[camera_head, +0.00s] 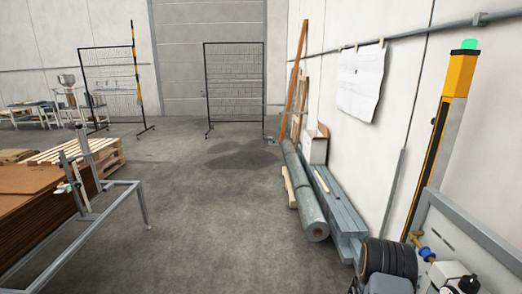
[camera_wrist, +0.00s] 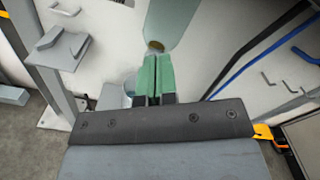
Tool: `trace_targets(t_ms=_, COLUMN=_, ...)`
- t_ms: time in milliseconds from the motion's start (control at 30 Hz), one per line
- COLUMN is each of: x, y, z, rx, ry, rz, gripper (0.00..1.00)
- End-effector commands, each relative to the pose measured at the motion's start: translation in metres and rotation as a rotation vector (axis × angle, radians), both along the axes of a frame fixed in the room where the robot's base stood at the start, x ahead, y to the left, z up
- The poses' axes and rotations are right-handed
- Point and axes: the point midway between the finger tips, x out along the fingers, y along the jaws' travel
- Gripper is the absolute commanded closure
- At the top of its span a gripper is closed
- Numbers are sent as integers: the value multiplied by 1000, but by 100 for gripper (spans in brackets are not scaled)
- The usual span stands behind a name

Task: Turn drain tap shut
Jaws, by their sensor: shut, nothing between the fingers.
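My gripper (camera_wrist: 157,80) shows in the wrist view. Its two green fingers are side by side, shut, with nothing between them. Just beyond the fingertips is the rounded end of a pale green body (camera_wrist: 172,22) with a small brass-coloured round spot (camera_wrist: 155,46). I cannot tell whether this spot is the drain tap, or whether the fingers touch it. In the head view a brass and blue fitting (camera_head: 424,250) sits on equipment at the lower right; I cannot tell whether it is the tap. My gripper is not in the head view.
In the wrist view a grey bracket (camera_wrist: 62,48) is at the left and blue and black lines (camera_wrist: 262,48) run at the right. In the head view a grey roll (camera_head: 307,200) lies along the right wall. The middle floor (camera_head: 210,220) is clear.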

Motion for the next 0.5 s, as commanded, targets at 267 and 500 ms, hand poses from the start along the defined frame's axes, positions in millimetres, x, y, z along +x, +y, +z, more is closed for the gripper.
trace_targets(t_ms=267, x=-2, y=-24, z=-1, rx=0, ry=0, rz=-1, gripper=100)
trace_targets(t_ms=500, x=-4, y=-34, z=1, rx=-2, ry=-3, rz=-8, gripper=100)
